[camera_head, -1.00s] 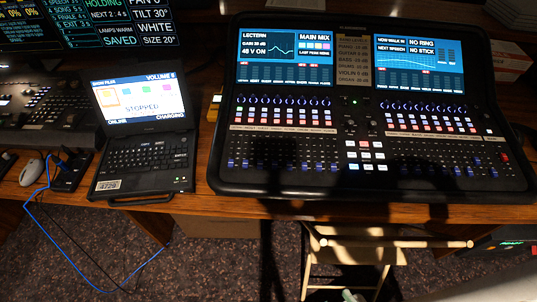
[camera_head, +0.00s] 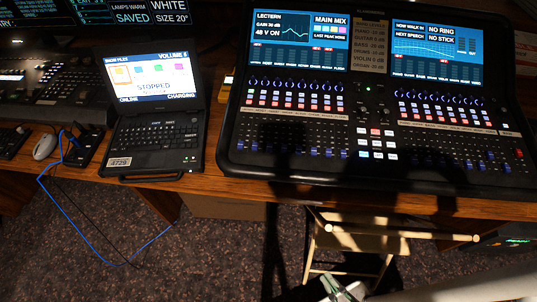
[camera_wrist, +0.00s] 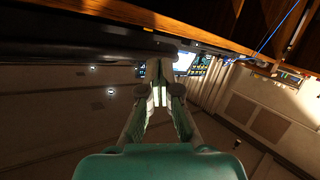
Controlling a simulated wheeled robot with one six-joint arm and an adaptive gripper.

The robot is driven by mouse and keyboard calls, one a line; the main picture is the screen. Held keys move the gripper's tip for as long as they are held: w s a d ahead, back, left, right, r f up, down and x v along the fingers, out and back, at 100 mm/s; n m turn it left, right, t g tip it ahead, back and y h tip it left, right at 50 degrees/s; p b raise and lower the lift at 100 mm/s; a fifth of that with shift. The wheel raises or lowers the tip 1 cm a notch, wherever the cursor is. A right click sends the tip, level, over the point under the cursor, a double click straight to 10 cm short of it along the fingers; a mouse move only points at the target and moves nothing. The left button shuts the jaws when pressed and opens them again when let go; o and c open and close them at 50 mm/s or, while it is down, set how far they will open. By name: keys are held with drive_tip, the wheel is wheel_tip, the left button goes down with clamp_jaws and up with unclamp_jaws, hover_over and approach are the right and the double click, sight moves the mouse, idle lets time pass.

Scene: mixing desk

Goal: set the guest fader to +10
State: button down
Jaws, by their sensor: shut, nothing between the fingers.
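The mixing desk (camera_head: 228,150) stands on the wooden table in the head view, with two lit screens and rows of small faders along its near part. The fader labels are too small to read, so I cannot tell which fader is the guest one or where it is set. A dark shadow lies across the middle faders. My gripper (camera_head: 342,288) shows at the bottom edge of the head view, below and in front of the desk, apart from it. In the wrist view my gripper (camera_wrist: 157,97) is shut and empty, with its fingers together.
A laptop (camera_head: 155,133) stands left of the desk, with a mouse (camera_head: 45,146) and cables further left. The wooden edge (camera_wrist: 205,35) crosses the top of the wrist view.

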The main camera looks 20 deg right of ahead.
drive_tip(key=w+a+f+n+g, duration=0.15)
drive_tip(key=w+f+n, duration=0.25)
drive_tip(key=w+n, duration=0.4)
drive_tip(key=n+h, duration=0.8)
drive_tip(key=n, duration=1)
approach(269, 151)
drive_tip(key=s+a+f, duration=0.1)
drive_tip(key=s+f, duration=0.1)
drive_tip(key=s, duration=0.1)
drive_tip(key=shift+w+a+r+t+h, duration=0.1)
drive_tip(key=shift+a+r+t+h, duration=0.1)
drive_tip(key=shift+r, duration=0.25)
drive_tip(key=shift+a+r+t+h, duration=0.15)
drive_tip(key=shift+a+r+h, duration=0.05)
drive_tip(key=shift+r, duration=0.25)
drive_tip(key=shift+w+d, duration=0.1)
drive_tip(key=shift+x, duration=4.9)
